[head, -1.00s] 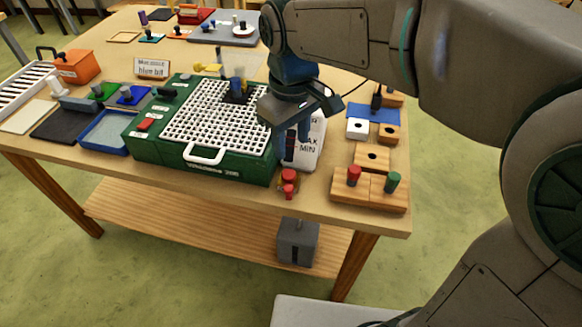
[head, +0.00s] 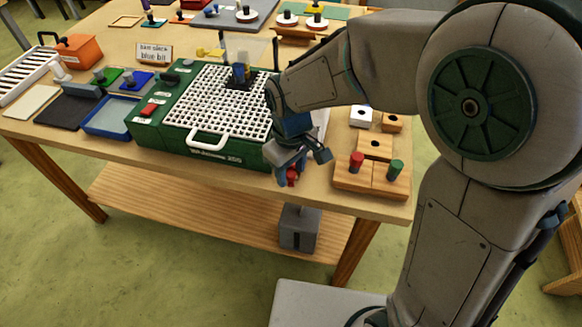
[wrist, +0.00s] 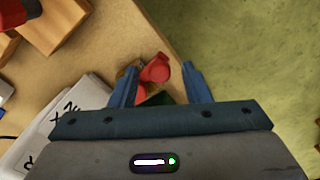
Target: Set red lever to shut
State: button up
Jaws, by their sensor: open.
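The red lever (head: 292,175) is at the table's front edge, just right of the green machine (head: 205,155), and my gripper mostly covers it in the head view. In the wrist view the red lever (wrist: 155,70) shows as a rounded red handle with a second red part below it. My gripper (wrist: 160,80) is open, with one blue finger on each side of the lever. The lever lies in the gap between the fingertips; I cannot tell whether either finger touches it. My gripper (head: 287,178) points down at the table edge in the head view.
Wooden blocks with a red peg (head: 357,160) and a green peg (head: 395,168) stand close on the right. A white panel with black writing (wrist: 62,122) is beside the gripper. A grey box (head: 299,228) is below the table edge. Beyond the edge is open floor.

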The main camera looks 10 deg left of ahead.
grip_shut()
jog(key=shift+d, duration=0.1)
jog(key=n, duration=0.1)
jog(key=d+n, duration=0.1)
jog(key=n, duration=0.2)
jog(key=shift+w+d, duration=0.4)
jog(key=n, duration=0.2)
jog(key=w+d+n, duration=0.1)
jog(key=n, duration=0.1)
jog(key=shift+d+r+p, duration=0.1)
jog(key=shift+d+p, duration=0.05)
jog(key=shift+p, duration=0.2)
jog(key=w+n+p, duration=0.1)
jog(key=n, duration=0.1)
jog(key=w+d+n, duration=0.1)
jog(key=n, duration=0.1)
jog(key=shift+p, duration=0.4)
jog(key=shift+w+d+n+p, duration=0.1)
jog(key=shift+w+n+p, duration=0.25)
jog(key=shift+n, duration=0.45)
jog(key=shift+w+n+p, duration=0.25)
jog(key=shift+n+p, duration=0.05)
jog(key=shift+n, duration=0.5)
